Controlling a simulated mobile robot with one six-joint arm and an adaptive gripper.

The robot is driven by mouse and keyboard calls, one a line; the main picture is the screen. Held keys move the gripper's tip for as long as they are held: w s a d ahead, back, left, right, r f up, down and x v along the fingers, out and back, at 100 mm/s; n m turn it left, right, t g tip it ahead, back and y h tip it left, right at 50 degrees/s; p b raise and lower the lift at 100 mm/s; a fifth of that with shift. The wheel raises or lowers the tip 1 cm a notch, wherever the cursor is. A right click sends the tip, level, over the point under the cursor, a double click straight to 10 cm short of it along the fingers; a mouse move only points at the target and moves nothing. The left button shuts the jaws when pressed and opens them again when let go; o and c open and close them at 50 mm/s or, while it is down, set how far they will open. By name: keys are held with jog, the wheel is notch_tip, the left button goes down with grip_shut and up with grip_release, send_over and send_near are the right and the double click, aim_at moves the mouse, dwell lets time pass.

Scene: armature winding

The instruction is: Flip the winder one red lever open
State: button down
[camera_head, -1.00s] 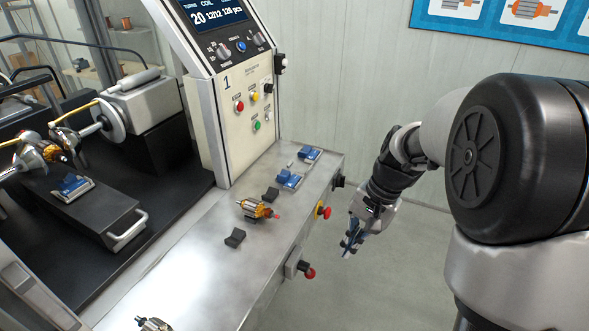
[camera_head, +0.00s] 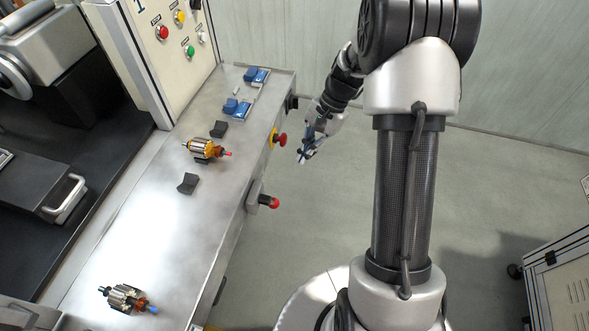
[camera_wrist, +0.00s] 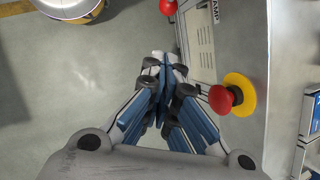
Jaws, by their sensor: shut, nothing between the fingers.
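The red lever shows as a red knob (camera_head: 270,202) on a short dark stem, sticking out from a grey box on the bench's front side. In the wrist view its red ball (camera_wrist: 168,7) is at the top edge, beside a plate with partly visible lettering ending in "AMP". My gripper (camera_head: 303,157) hangs in free air off the bench's front side, apart from the lever. In the wrist view my gripper (camera_wrist: 163,65) has its blue-padded fingers together, with nothing between them.
A red mushroom button on a yellow base (camera_head: 280,138) is on the bench side, close to my gripper; it also shows in the wrist view (camera_wrist: 222,98). Armatures (camera_head: 206,149) (camera_head: 127,298) and blue-and-white holders (camera_head: 237,108) are on the bench (camera_head: 170,235). Floor beside it is clear.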

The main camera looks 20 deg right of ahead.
jog(key=s+a+r+b+x, duration=0.1)
jog(key=b+x, duration=0.3)
jog(key=x, duration=0.8)
jog(key=shift+s+a+b, duration=0.3)
jog(key=shift+a, duration=0.2)
jog(key=shift+s+a+f+g+y+p, duration=0.15)
jog(key=shift+s+f+g+y+p, duration=0.15)
jog(key=shift+g+p, duration=0.1)
jog(key=s+a+f+m+g+y+p, duration=0.1)
jog(key=s+a+f+g+y, duration=0.2)
jog(key=s+a+g+y, duration=0.1)
jog(key=shift+s+a+f+g+y, duration=0.35)
jog(key=shift+s+g+y, duration=0.15)
jog(key=shift+s+g, duration=0.55)
jog(key=shift+s+m, duration=0.15)
jog(key=shift+m, duration=0.15)
